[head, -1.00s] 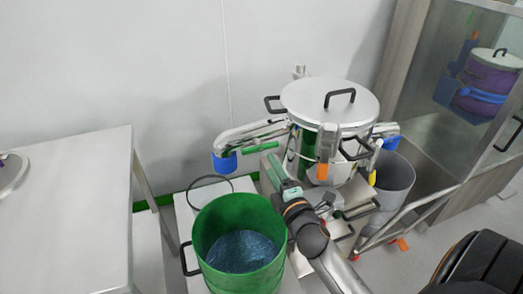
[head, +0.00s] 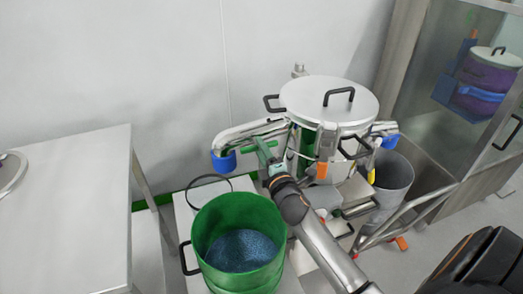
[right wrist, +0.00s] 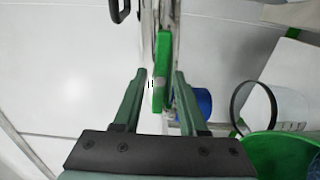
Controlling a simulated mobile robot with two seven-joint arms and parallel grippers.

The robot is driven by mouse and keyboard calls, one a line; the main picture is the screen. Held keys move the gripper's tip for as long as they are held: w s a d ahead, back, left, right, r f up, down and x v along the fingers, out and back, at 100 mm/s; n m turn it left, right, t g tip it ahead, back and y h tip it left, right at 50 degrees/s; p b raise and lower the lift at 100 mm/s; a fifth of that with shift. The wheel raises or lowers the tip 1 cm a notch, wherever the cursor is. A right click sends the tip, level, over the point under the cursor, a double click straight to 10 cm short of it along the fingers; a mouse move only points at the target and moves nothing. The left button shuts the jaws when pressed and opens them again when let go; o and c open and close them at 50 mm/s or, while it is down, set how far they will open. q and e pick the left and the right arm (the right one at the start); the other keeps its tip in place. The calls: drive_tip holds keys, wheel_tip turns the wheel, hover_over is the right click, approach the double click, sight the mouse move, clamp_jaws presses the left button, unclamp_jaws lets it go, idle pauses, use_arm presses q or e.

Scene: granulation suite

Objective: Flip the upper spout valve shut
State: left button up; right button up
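The upper spout valve's green handle (right wrist: 162,55) lies along the metal spout pipe (head: 243,132), which runs left from the lidded steel vessel (head: 318,105) and ends in a blue cap (head: 223,161). In the head view my right gripper (head: 264,150) is at the pipe and partly hides the handle. In the right wrist view my right gripper (right wrist: 160,80) is open, with the green handle between its two fingers. My left gripper is not in view.
A green drum (head: 238,245) with blue granules stands below the spout. A grey bin (head: 393,178) is right of the vessel, near a steel cabinet (head: 448,110). The wall is close behind.

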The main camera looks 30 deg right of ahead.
clamp_jaws()
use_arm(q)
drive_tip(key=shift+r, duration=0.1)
use_arm(e)
drive_tip(key=shift+m, duration=0.3)
use_arm(q)
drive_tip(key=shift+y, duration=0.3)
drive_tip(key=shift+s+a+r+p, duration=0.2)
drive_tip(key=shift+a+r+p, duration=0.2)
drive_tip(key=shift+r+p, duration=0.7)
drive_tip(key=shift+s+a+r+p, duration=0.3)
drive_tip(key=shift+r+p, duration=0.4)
drive_tip(key=shift+p, duration=0.7)
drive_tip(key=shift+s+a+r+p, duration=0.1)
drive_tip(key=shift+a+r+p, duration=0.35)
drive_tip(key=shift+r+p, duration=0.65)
use_arm(e)
drive_tip(key=shift+m, duration=8.7)
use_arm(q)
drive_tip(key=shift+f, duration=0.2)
